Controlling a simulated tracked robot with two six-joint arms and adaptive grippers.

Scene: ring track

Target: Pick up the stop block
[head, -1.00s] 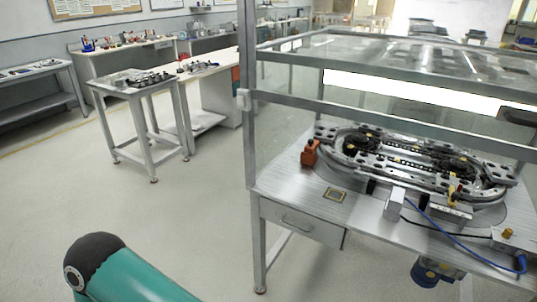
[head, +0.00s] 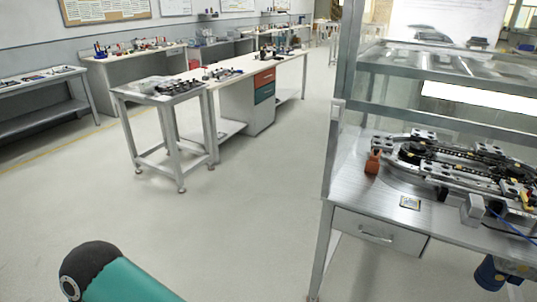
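I cannot pick out the stop block for certain. Small dark metal parts (head: 178,87) lie on a small grey table (head: 150,97) left of centre, too small to tell apart. Neither gripper is in view. Only a teal and black link of my arm shows at the bottom left, well short of both tables.
The framed clear enclosure (head: 345,110) and its drawer (head: 380,238) stand at the right. A long white bench (head: 235,77) with red and teal drawers stands behind the small table. Open floor (head: 245,230) lies between the small table and the enclosure.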

